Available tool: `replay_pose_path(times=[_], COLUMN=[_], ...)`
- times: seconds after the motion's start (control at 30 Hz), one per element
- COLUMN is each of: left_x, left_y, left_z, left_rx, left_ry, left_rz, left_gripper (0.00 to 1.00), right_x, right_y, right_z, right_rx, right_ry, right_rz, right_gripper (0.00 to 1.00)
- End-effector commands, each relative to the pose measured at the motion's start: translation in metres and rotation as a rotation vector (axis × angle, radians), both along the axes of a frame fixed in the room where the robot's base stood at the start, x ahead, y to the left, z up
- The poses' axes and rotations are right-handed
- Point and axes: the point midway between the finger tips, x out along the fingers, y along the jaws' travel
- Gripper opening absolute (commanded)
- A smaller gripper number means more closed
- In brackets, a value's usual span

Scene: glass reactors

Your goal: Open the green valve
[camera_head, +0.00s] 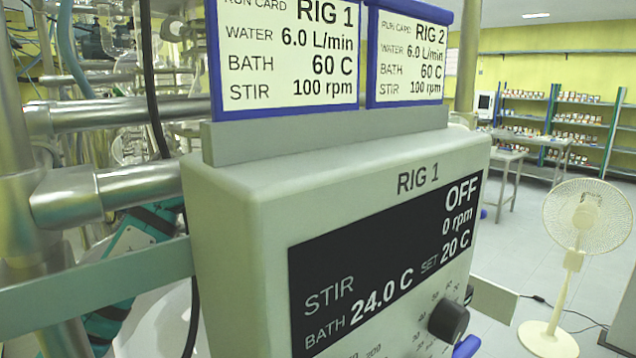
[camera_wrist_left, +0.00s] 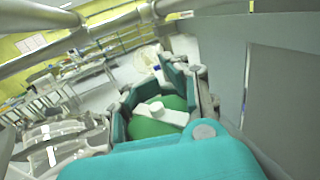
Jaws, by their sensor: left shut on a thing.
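The green valve (camera_wrist_left: 148,128) shows in the left wrist view as a round green body with a white bar-shaped part (camera_wrist_left: 165,114) and a raised stub on top. My left gripper (camera_wrist_left: 160,102), with teal and grey fingers, is closed around it. The fingers hide part of the valve's sides. In the head view, teal parts of my left arm show at the lower left, partly behind the control box; the valve itself is not visible there. My right gripper is in neither view.
The RIG 1 control box (camera_head: 240,240) fills the middle of the head view, reading OFF, 0 rpm. Two run cards (camera_head: 285,72) stand above it. Metal pipes (camera_head: 110,190) and a dark hose (camera_head: 152,90) are at left. A white fan (camera_head: 590,215) and shelves (camera_head: 560,110) stand right.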

Motion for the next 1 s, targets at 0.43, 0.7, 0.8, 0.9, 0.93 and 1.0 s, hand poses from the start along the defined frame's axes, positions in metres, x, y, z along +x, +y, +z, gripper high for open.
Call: replay_pose_path(times=[0.43, 0.7, 0.8, 0.9, 0.93, 1.0], left_x=[0.012, 0.018, 0.02, 0.022, 0.022, 0.023], left_y=[0.007, 0.013, 0.016, 0.018, 0.018, 0.02], left_z=[-0.01, -0.01, -0.009, -0.008, -0.007, -0.006], left_rx=[0.001, 0.0, 0.001, 0.002, 0.002, 0.002], left_ry=[-0.013, -0.007, -0.004, -0.002, -0.001, 0.0], left_rz=[0.409, 0.644, 0.715, 0.774, 0.789, 0.821], left_gripper=[0.0, 0.0, 0.0, 0.0, 0.0, 0.0], right_x=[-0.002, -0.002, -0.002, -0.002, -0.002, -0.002], right_y=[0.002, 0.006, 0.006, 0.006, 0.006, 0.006], right_z=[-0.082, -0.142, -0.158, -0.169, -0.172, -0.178], right_rx=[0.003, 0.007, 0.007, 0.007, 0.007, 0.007], right_ry=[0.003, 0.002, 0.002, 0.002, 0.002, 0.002], right_rz=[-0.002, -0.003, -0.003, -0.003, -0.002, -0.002], right_gripper=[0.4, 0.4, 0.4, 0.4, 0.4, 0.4])
